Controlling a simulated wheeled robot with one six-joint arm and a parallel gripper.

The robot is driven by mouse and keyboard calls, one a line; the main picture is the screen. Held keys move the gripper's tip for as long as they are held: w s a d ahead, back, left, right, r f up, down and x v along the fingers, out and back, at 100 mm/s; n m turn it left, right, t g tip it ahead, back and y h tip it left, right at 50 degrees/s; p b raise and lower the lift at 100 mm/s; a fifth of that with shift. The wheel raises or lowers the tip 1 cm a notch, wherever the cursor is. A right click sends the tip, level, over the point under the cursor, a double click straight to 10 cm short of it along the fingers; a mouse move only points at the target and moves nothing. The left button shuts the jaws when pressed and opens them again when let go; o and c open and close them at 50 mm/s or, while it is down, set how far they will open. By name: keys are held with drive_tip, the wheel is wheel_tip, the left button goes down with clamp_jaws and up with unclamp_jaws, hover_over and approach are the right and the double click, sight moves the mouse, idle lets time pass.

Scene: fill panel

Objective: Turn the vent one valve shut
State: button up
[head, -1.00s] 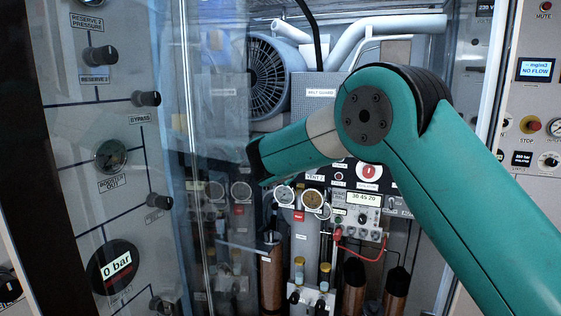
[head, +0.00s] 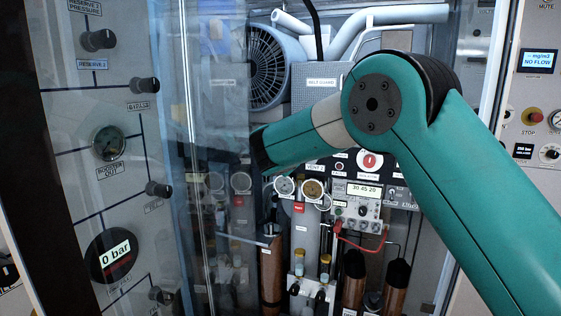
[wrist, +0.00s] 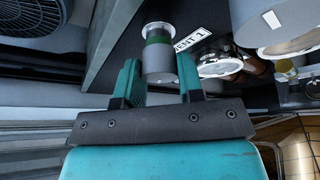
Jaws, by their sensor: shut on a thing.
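In the wrist view my gripper (wrist: 158,66) has its two teal fingers on either side of a grey cylindrical valve knob (wrist: 159,58) with a green band. The fingers are shut on this knob. A white label (wrist: 193,40) beside it is partly readable as "...ENT 1", so the knob appears to be the vent one valve. How far the valve is turned cannot be told. In the head view my arm reaches into the cabinet, and its far end, the gripper and the knob are hidden.
Round gauges (wrist: 221,63) stand close to the right of the fingers in the wrist view. In the head view a transparent door (head: 215,120) is at the left of the arm, a fan (head: 268,68) is behind, and a red cable (head: 365,246) hangs below.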

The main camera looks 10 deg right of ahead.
drive_tip(key=shift+f+m+t+h+b, duration=0.1)
drive_tip(key=shift+m+t+h+b, duration=0.65)
drive_tip(key=shift+m+b, duration=2.7)
drive_tip(key=shift+f+m+t+h+b, duration=0.2)
drive_tip(key=shift+m+t+b, duration=1.6)
drive_tip(key=shift+b, duration=2.85)
drive_tip(key=shift+f+m+t+h+b, duration=0.1)
drive_tip(key=shift+m+t+h+b, duration=0.4)
drive_tip(key=shift+m+b, duration=3.2)
drive_tip(key=shift+r+n+b, duration=0.1)
drive_tip(key=shift+n+b, duration=0.15)
drive_tip(key=shift+b, duration=0.15)
drive_tip(key=o, duration=0.9)
drive_tip(key=shift+r, duration=0.1)
drive_tip(key=shift+a, duration=0.1)
drive_tip(key=shift+b+v, duration=3)
drive_tip(key=shift+v, duration=5.7)
